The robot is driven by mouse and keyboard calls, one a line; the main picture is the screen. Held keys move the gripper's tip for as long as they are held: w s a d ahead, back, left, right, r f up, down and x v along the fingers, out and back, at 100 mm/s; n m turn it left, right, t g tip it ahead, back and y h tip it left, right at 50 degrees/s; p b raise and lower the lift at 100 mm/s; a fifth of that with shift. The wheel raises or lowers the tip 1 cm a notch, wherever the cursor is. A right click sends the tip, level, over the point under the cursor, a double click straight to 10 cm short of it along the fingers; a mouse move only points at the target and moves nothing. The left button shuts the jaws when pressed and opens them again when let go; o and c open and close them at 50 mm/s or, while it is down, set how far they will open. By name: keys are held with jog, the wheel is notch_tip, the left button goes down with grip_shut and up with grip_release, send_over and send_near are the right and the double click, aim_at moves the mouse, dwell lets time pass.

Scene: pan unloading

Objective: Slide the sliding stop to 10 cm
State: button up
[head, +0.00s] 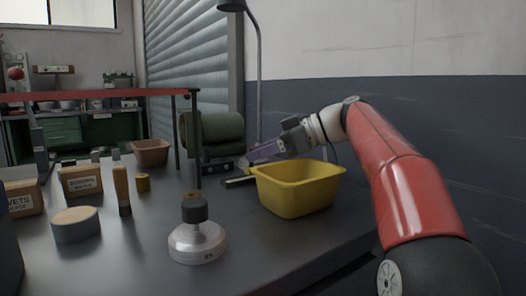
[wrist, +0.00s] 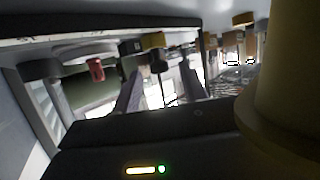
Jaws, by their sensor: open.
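My gripper (head: 256,154) reaches left from the arm's end, above the back of the dark table, behind the yellow bin. Its jaws are open; in the wrist view the two fingers (wrist: 160,88) stand apart with no object clearly held between them. A dark bar (head: 238,182) lies on the table below and left of the gripper, partly hidden by the bin; it may be the rail of the sliding stop. I cannot pick out the stop or any scale marks for certain. The wrist view is dim and tilted.
The yellow bin (head: 298,190) stands close below my arm. A silver weight with a black knob (head: 197,240), a round wooden-topped block (head: 75,224), a wooden-handled tool (head: 122,188) and labelled boxes (head: 80,181) stand left. A lamp pole (head: 259,90) rises behind the gripper.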

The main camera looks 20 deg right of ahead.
grip_shut()
jog(key=d, duration=0.1)
jog(key=w+d+p, duration=0.1)
jog(key=d, duration=0.2)
jog(key=shift+w+d+r+p, duration=0.1)
jog(key=shift+w+d+p, duration=0.15)
jog(key=shift+p, duration=0.15)
grip_release()
jog(key=shift+a, duration=0.1)
